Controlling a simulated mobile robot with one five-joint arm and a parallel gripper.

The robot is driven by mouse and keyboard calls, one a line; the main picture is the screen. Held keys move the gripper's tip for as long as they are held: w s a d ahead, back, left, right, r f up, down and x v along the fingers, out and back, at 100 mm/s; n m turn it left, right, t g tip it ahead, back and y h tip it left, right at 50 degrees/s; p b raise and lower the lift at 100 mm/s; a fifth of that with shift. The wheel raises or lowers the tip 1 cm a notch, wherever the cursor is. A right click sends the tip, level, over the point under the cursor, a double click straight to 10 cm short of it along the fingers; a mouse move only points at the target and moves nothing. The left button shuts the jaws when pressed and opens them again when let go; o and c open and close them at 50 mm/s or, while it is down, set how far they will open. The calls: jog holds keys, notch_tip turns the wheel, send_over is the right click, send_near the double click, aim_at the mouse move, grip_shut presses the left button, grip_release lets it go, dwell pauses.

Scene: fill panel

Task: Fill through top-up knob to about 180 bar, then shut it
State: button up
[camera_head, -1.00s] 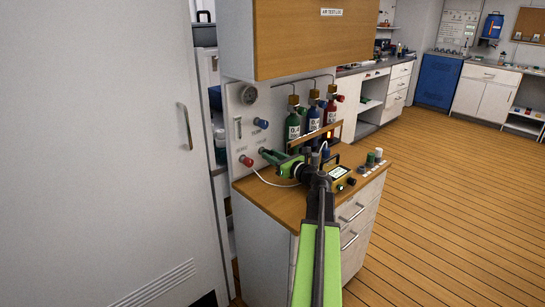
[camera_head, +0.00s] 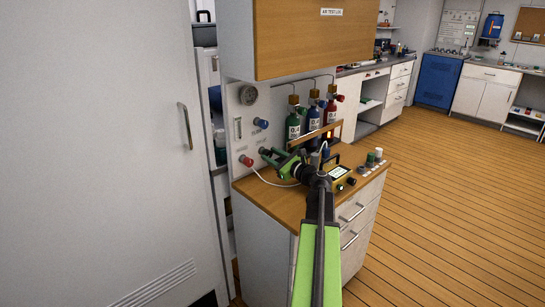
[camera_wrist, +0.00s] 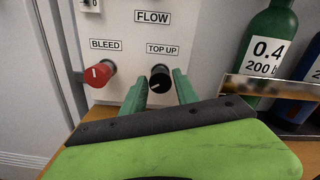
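The black TOP UP knob (camera_wrist: 161,79) sticks out of the white panel (camera_wrist: 125,25) in the wrist view, under its label. My gripper (camera_wrist: 160,84) has one green finger on each side of the knob, open, with the tips near it. I cannot tell whether either finger touches the knob. In the head view my gripper (camera_head: 266,154) is at the panel's lower right and largely hides the knob. The round pressure gauge (camera_head: 249,95) is high on the panel; its reading is too small to tell.
The red BLEED knob (camera_wrist: 98,74) is left of TOP UP. A blue knob (camera_head: 261,124) and a flow tube (camera_head: 238,128) sit above. Green (camera_head: 293,124), blue (camera_head: 314,120) and red (camera_head: 330,113) cylinders stand to the right.

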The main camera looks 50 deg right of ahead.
jog(key=shift+o, duration=1.2)
jog(key=shift+s, duration=0.1)
jog(key=s, duration=0.5)
jog(key=s+a, duration=0.1)
jog(key=s, duration=1.1)
jog(key=shift+s+a, duration=0.1)
jog(key=shift+a, duration=0.05)
